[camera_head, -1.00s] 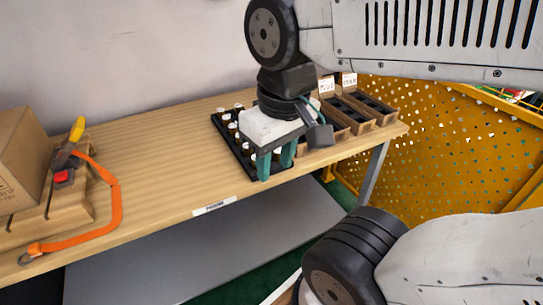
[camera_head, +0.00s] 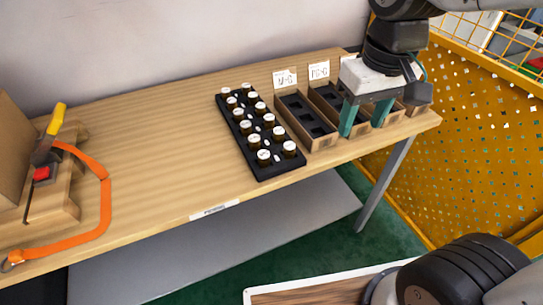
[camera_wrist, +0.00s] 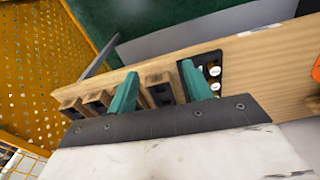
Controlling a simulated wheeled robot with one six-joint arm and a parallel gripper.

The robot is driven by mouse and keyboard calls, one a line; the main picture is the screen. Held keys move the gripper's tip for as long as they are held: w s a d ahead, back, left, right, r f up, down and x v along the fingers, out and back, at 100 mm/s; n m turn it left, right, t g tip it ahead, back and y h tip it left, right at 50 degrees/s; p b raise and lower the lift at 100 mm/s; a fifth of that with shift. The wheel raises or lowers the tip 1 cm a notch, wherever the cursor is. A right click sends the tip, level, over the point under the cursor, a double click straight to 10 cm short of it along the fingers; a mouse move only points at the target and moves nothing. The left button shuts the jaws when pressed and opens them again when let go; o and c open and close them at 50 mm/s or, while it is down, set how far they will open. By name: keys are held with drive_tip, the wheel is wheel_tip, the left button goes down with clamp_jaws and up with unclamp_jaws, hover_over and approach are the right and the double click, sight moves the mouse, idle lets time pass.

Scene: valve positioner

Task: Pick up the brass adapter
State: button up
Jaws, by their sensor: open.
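I cannot pick out a brass adapter for certain. A black tray (camera_head: 229,133) on the wooden table holds several small round pieces (camera_head: 264,157) with white tops and dark brownish sides; they may include it, but are too small to tell. My gripper (camera_head: 363,127) is open and empty, its two green fingers pointing down over the right-hand cardboard bins, to the right of the tray. In the wrist view, my gripper (camera_wrist: 159,72) is spread above the bins, with part of the black tray (camera_wrist: 217,59) beyond one finger.
Cardboard bins (camera_head: 318,144) with black inserts and white labels stand along the right end of the table (camera_head: 165,150). A box (camera_head: 12,160), an orange strap (camera_head: 106,205) and a yellow-handled tool (camera_head: 55,120) lie left. A yellow perforated panel (camera_head: 455,150) stands right. Mid-table is clear.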

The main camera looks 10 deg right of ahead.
drive_tip(key=w+a+f+n, duration=0.3)
drive_tip(key=w+a+f, duration=0.2)
drive_tip(key=w+a, duration=0.35)
drive_tip(key=n, duration=0.1)
hover_over(264, 154)
drive_tip(key=shift+g, duration=0.4)
drive_tip(key=f, duration=0.4)
drive_tip(key=shift+a+f, duration=0.25)
drive_tip(key=shift+a, duration=0.05)
drive_tip(key=f, duration=0.8)
drive_tip(key=shift+d, duration=0.3)
drive_tip(key=shift+r, duration=0.1)
drive_tip(key=shift+c, duration=0.3)
drive_tip(key=c, duration=1)
